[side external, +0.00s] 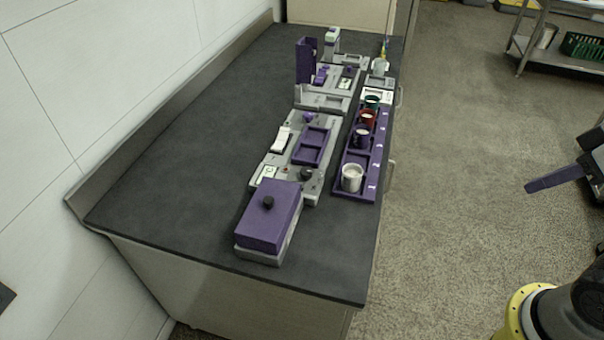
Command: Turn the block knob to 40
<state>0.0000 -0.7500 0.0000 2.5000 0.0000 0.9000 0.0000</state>
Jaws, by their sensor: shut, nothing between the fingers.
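A long grey device (278,190) stands on the dark bench. It has a purple two-well block (314,146) and a dark round knob (306,174) near its front right corner. A small purple knob (308,117) sits towards its back. A purple box (270,224) at its front end has another dark knob (268,202) on top. I cannot tell for sure which is the block knob, and no dial setting is readable. My gripper (530,186), with purple fingers, is at the right edge over the floor, far from the bench. It is shut and empty.
A purple rack (354,192) with several cups, a white one (351,178) in front, runs along the bench's right edge. More grey and purple devices (338,78) stand behind. The bench's left side is bare. A steel shelf (560,55) with a green crate (584,46) is at upper right.

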